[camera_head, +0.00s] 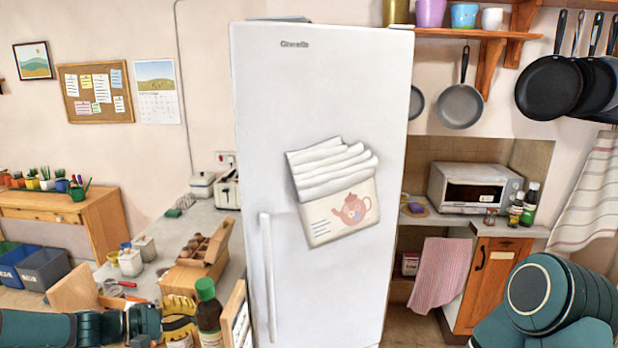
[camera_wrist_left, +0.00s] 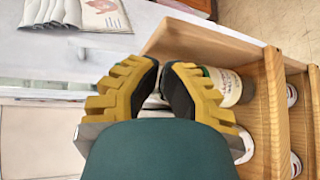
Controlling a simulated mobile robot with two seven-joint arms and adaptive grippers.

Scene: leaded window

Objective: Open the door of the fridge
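The white fridge (camera_head: 325,110) stands upright in the middle of the head view with its door shut. Its long vertical handle (camera_head: 268,278) is on the left side of the door. My left gripper (camera_head: 181,314), with yellow and black fingers, is left of the handle and apart from it, by a green-capped bottle (camera_head: 208,308). In the left wrist view its fingers (camera_wrist_left: 160,88) are together with nothing seen between them. The bottle (camera_wrist_left: 230,86) is partly hidden behind the right finger there. My right gripper is out of view.
A towel holder (camera_head: 340,210) with a teapot picture is on the door. A wooden rack (camera_wrist_left: 272,100) with jars is close to my left gripper. The counter (camera_head: 190,228) at left holds an egg carton and a toaster. A cabinet (camera_head: 497,270) stands at right.

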